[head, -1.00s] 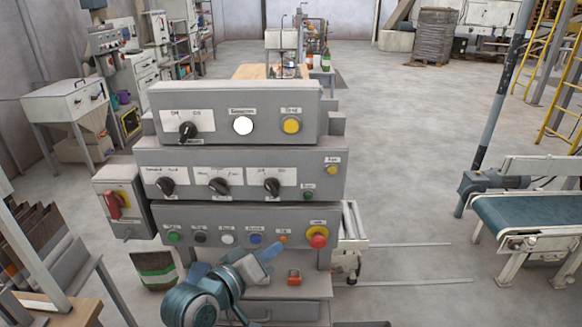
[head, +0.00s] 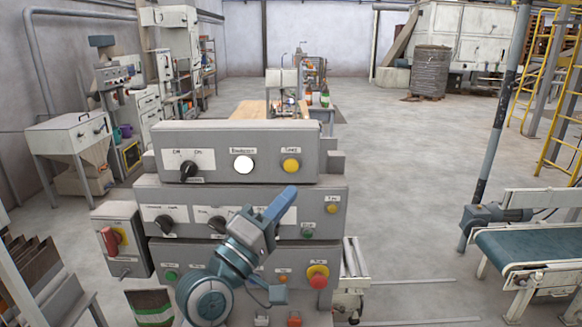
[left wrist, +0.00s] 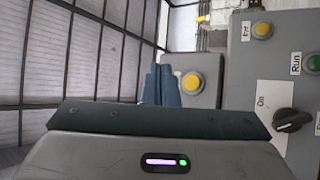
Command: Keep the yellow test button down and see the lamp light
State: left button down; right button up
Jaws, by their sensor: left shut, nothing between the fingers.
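Two yellow buttons show, and their labels are too small to read surely. The larger yellow button (head: 291,165) sits on the top grey panel (head: 215,140); it also shows in the left wrist view (left wrist: 192,83). The smaller yellow button (head: 332,208) is at the right of the middle panel and also shows in the left wrist view (left wrist: 262,30). A bright white round lamp or button (head: 243,164) is on the top panel. My left gripper (head: 289,194), blue fingers shut and empty, points up just below the larger button. In the left wrist view the fingertips (left wrist: 161,75) are beside it, apart from it.
Black knobs (head: 189,170), a green button (head: 308,232) and a red mushroom button (head: 318,277) crowd the panels. A red-handled switch box (head: 116,240) stands at the left. A conveyor (head: 535,250) is at the right, with open floor between.

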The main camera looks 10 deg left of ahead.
pick_arm(q)
jog(key=b, duration=0.1)
send_near(296, 163)
jog(key=w+d+r, duration=0.2)
jog(key=d+r, duration=0.1)
jog(key=shift+w+f, duration=0.25)
jog(key=shift+w, duration=0.55)
jog(key=shift+w, duration=0.15)
dwell(1.3)
jog(key=shift+w+a, duration=0.1)
jog(key=shift+w, duration=0.2)
jog(key=shift+w+a, duration=0.1)
jog(key=shift+w, duration=0.3)
dwell(0.7)
jog(key=shift+s, duration=0.1)
dwell(1.7)
jog(key=shift+s, duration=0.75)
jog(key=shift+d+p, duration=0.25)
jog(key=shift+p, duration=0.05)
